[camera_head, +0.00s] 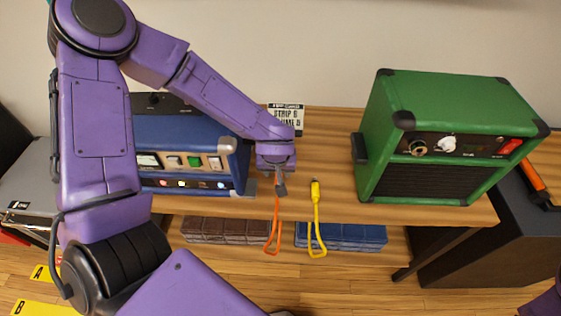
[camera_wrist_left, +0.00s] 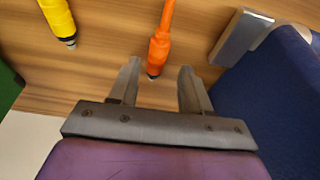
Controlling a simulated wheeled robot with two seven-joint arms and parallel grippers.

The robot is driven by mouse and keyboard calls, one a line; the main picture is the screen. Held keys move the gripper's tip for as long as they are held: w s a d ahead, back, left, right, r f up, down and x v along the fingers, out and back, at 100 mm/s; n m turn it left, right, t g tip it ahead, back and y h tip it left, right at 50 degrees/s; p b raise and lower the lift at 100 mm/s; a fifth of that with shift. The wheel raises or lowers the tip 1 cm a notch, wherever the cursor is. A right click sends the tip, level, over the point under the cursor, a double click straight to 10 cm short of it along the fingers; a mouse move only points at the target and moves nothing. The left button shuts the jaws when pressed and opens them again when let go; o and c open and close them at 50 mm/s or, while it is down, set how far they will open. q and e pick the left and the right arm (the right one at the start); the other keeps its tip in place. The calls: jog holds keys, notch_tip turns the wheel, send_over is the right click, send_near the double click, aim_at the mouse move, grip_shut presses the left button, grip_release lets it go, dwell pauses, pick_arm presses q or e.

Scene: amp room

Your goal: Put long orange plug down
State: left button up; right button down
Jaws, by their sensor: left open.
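The long orange plug (camera_wrist_left: 158,50) lies on the wooden table in the left wrist view, its tip between the open fingers of my left gripper (camera_wrist_left: 155,88). The fingers stand apart from it on both sides. In the head view my left gripper (camera_head: 279,188) is over the table between the blue amp and the yellow plug. It hides most of the orange plug there. The orange cable (camera_head: 272,235) hangs over the table's front edge in a loop. My right gripper is not in view.
A yellow plug (camera_head: 315,190) lies right of the orange one, its cable also looping over the edge. A blue amp (camera_head: 190,150) stands left and a green amp (camera_head: 440,140) right. A small sign (camera_head: 287,117) is behind. Bare table (camera_head: 335,150) shows between.

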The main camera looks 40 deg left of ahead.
pick_arm(q)
jog(key=p+v, duration=0.2)
jog(key=v, duration=0.7)
jog(key=shift+d+r, duration=0.2)
jog(key=shift+r, duration=0.1)
